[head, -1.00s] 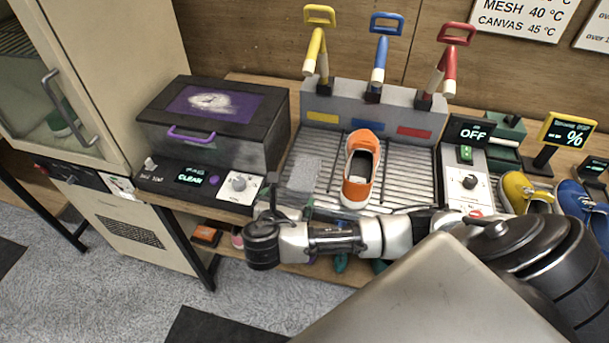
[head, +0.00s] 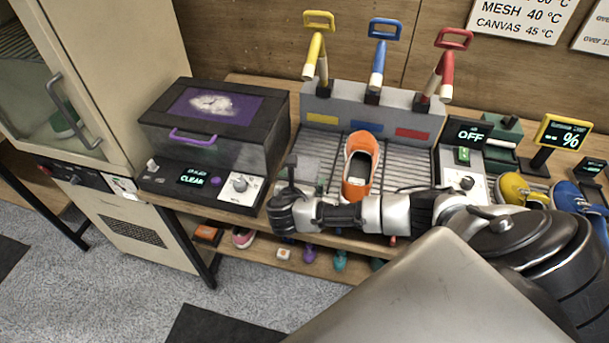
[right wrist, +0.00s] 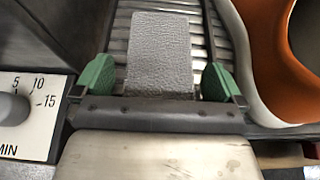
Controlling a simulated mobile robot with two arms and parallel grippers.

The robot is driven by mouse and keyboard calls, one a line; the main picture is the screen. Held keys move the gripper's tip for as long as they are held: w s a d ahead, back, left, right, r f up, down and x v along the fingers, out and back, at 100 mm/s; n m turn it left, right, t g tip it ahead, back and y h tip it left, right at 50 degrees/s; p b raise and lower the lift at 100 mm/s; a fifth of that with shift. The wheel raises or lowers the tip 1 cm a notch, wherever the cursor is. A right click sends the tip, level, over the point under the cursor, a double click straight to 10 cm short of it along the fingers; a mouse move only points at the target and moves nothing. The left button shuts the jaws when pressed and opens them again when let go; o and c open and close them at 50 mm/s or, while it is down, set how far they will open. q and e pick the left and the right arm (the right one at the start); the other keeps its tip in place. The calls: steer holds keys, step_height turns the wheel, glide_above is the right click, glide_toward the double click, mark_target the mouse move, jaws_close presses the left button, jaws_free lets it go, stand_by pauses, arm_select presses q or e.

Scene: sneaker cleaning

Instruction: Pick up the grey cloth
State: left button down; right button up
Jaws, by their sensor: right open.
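The grey cloth (head: 308,168) lies on the ribbed metal rack (head: 402,165), left of the orange shoe (head: 360,158). In the head view my right gripper (head: 291,172) partly hides it. In the right wrist view the cloth (right wrist: 158,45) is a rough grey rectangle between the two green fingertips of my right gripper (right wrist: 158,80). The fingers are apart, one on each side of the cloth, with visible gaps; I cannot tell their exact height above it. My left gripper is not in view.
A black box with a purple handle (head: 192,137) and a dial panel stands close on the left. The orange shoe is close on the right. A shelf with small items (head: 283,254) is below.

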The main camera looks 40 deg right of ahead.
steer(key=c, duration=1)
steer(key=shift+o, duration=0.2)
steer(key=shift+r, duration=0.1)
